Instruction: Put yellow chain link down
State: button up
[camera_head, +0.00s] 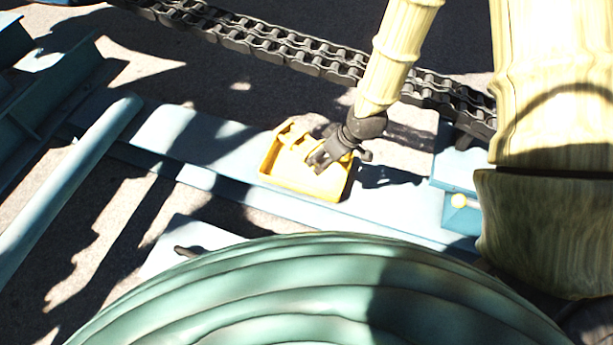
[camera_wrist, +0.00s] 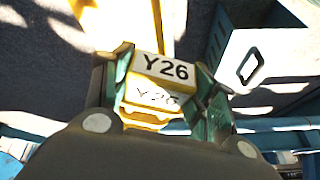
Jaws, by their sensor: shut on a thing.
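A yellow piece with a white face marked "Y26" (camera_wrist: 165,68), which I take for the yellow chain link, is between the fingers of my gripper (camera_wrist: 160,100) in the wrist view. The link and the tray are the same yellow there, so I cannot tell whether the link touches the tray floor. The gripper is shut on the link.
The pale blue beam (camera_head: 220,143) runs under the tray. A dark double chain (camera_head: 290,47) crosses behind. A large green ribbed drum (camera_head: 310,290) fills the front. A blue block (camera_head: 455,180) stands right of the tray. The wrist view shows a pale box with a handle slot (camera_wrist: 235,60).

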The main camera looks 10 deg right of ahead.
aim_at(308, 169)
notch_tip(308, 169, down, 18)
jog(key=s+n+b, duration=0.2)
jog(key=n+b, duration=0.2)
jog(key=b, duration=1.2)
jog(key=shift+s+r+n+g, duration=0.25)
jog(key=shift+n+g, duration=0.05)
jog(key=w+b, duration=0.2)
jog(key=w, duration=0.3)
jog(key=w+f+b, duration=0.1)
jog(key=w+b, duration=0.1)
jog(key=w, duration=0.3)
jog(key=w+b, duration=0.2)
jog(key=w, duration=0.3)
jog(key=shift+a+f, duration=0.2)
jog(key=shift+c, duration=0.5)
jog(key=shift+f+b, duration=0.65)
jog(key=shift+b, duration=0.1)
grip_shut()
jog(key=shift+s+f+b, duration=0.2)
jog(key=shift+f+b, duration=0.6)
jog(key=shift+w+f, duration=0.1)
jog(key=shift+f, duration=0.5)
jog(key=shift+r, duration=0.1)
